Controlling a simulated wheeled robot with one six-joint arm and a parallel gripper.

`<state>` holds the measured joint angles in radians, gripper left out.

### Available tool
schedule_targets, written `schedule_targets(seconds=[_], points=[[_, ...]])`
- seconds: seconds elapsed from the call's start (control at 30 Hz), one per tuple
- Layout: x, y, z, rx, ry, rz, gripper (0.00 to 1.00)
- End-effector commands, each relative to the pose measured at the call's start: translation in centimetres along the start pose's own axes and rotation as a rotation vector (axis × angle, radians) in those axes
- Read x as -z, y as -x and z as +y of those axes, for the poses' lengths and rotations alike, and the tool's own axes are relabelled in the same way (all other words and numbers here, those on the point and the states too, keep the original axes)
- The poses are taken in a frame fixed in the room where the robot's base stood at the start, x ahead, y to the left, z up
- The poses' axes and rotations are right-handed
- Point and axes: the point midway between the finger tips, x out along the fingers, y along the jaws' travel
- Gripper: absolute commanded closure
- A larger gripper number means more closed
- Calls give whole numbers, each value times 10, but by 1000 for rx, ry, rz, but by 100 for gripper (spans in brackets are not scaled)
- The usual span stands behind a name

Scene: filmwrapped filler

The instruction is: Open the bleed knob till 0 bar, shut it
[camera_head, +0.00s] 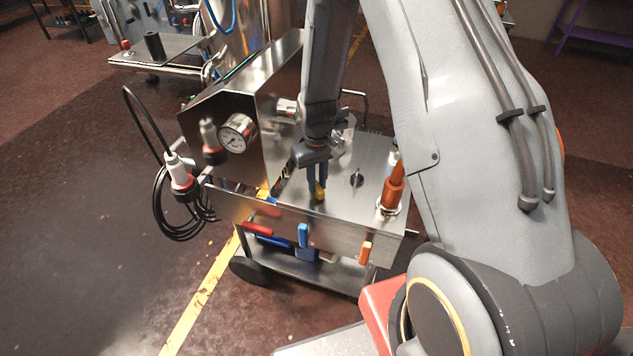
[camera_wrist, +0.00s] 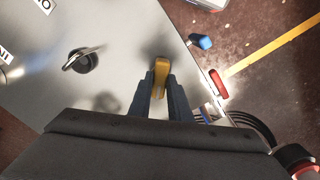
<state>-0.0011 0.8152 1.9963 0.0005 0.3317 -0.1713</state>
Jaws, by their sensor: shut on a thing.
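The yellow knob (camera_head: 320,190) stands on the steel top panel of the cart, near its front edge. I cannot read a label on it. My gripper (camera_head: 317,184) points down over the panel with its dark blue fingers shut on the yellow knob. In the wrist view the yellow knob (camera_wrist: 160,72) shows between the fingertips (camera_wrist: 161,90). The round white pressure gauge (camera_head: 237,133) is on the steel housing to the left. Its needle is too small to read surely.
A black knob (camera_head: 356,179) sits on the panel to the right. An orange-handled tool (camera_head: 393,189) stands upright at the panel's right edge. Blue (camera_head: 303,236), orange (camera_head: 365,253) and red handles (camera_head: 258,229) show along the cart's front. A cabled white connector (camera_head: 180,172) hangs at the left.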

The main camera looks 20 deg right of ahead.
Motion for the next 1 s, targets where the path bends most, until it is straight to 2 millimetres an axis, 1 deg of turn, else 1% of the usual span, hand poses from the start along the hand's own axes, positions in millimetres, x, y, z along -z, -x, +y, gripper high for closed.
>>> schedule_targets(seconds=[0.03, 0.27, 0.3, 0.4, 0.67, 0.77, 0.87, 1.0], points=[[5, 2, 1, -2, 3, 11, 100], [5, 2, 1, -2, 3, 11, 100], [5, 2, 1, -2, 3, 11, 80], [4, 2, 1, -2, 2, 9, 64], [2, 1, 1, -1, 0, 4, 64], [2, 4, 1, -1, 0, 5, 64], [3, 13, 1, -1, 0, 6, 64], [4, 33, 1, -2, 0, 9, 64]])
